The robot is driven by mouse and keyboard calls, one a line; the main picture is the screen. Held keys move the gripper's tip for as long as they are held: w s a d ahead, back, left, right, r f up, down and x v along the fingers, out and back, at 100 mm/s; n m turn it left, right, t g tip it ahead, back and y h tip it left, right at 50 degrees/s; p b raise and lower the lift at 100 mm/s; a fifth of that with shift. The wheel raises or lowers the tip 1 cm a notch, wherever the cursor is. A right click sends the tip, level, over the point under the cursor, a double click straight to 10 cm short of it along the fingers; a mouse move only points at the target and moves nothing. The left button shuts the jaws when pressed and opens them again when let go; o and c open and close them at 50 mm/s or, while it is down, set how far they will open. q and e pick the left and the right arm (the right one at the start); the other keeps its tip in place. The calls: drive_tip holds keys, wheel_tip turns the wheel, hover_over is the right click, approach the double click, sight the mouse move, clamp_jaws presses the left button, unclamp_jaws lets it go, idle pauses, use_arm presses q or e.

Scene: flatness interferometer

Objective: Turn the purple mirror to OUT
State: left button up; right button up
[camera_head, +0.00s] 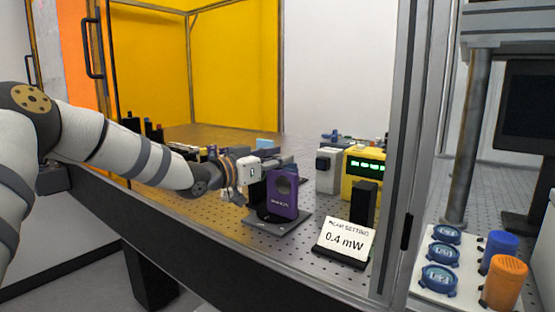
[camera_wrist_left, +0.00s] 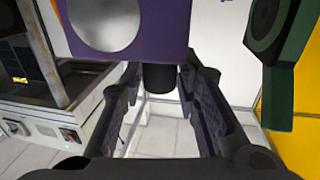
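The purple mirror (camera_head: 284,195) stands upright on a dark base plate near the table's front edge. In the left wrist view its purple mount (camera_wrist_left: 165,30) with a round grey face fills the top, and a black post (camera_wrist_left: 158,78) shows below it. My left gripper (camera_head: 262,178) is at the mirror's left side and partly behind it in the head view. In the left wrist view its fingers (camera_wrist_left: 158,85) are apart, one on each side of the post, with narrow gaps visible. I cannot tell whether they touch the mount. No OUT marking is readable. My right gripper is not in view.
A yellow box with green lights (camera_head: 364,170) and a white device (camera_head: 327,170) stand behind the mirror. A card reading 0.4 mW (camera_head: 345,240) is to its right. A metal frame post (camera_head: 402,150) rises further right. A green mount (camera_wrist_left: 292,85) is at the wrist view's right.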

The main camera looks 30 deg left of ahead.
use_arm(q)
drive_tip(key=shift+o, duration=0.4)
drive_tip(key=v, duration=1.2)
drive_tip(key=shift+a+f, duration=0.1)
